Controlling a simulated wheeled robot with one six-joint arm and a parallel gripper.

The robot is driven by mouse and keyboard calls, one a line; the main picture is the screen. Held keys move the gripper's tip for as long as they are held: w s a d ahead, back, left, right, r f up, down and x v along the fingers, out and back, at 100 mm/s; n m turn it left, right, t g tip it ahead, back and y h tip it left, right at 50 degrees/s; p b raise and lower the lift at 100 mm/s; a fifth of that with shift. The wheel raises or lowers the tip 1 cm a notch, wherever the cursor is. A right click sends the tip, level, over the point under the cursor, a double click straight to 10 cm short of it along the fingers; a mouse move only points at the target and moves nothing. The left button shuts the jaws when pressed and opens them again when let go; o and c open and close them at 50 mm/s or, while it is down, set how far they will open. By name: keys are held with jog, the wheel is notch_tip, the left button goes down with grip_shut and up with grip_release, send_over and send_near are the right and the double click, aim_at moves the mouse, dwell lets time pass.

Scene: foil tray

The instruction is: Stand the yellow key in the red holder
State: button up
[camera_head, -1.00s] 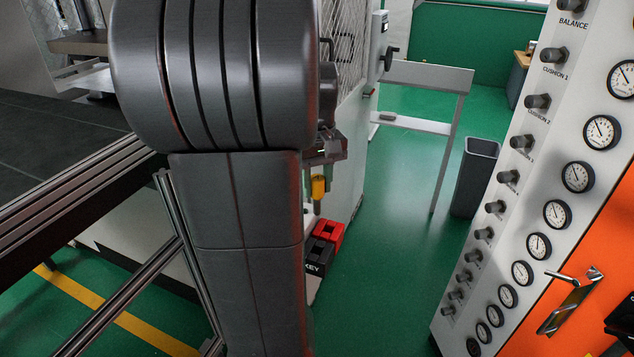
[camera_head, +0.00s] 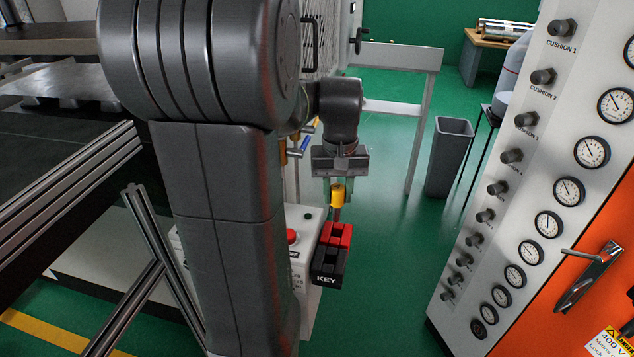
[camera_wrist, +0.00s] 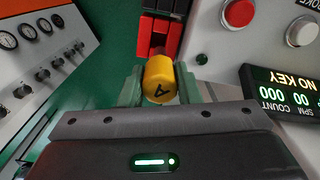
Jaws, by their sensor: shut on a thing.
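The yellow key (camera_head: 337,195) hangs upright with its shaft pointing down. My gripper (camera_head: 338,187) is shut on its yellow head. In the wrist view the yellow head (camera_wrist: 159,80), marked with an "A", sits between the two greenish fingers (camera_wrist: 159,86). The red holder (camera_head: 337,234) is a slotted block just below the key, behind a black block labelled KEY (camera_head: 328,264). The red holder also shows in the wrist view (camera_wrist: 174,40), beyond the key. The shaft's lower end appears close above the red holder; I cannot tell whether it touches.
A white control box (camera_head: 304,222) with a red button (camera_head: 292,236) stands left of the holder. A display reading NO KEY (camera_wrist: 280,92) is at right in the wrist view. A gauge panel (camera_head: 520,190) stands at right. A grey bin (camera_head: 449,158) stands behind on green floor.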

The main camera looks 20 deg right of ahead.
aim_at(338, 216)
jog(key=shift+s+d+f+b, duration=0.15)
jog(key=shift+f+b, duration=0.3)
jog(key=shift+f, duration=0.1)
jog(key=shift+f+b, duration=2.35)
jog(key=shift+f, duration=0.7)
jog(key=o, duration=1.1)
jog(key=shift+c, duration=0.2)
notch_tip(338, 216, up, 14)
jog(key=shift+f+p, duration=0.1)
jog(key=shift+p, duration=0.2)
jog(key=shift+f, duration=0.1)
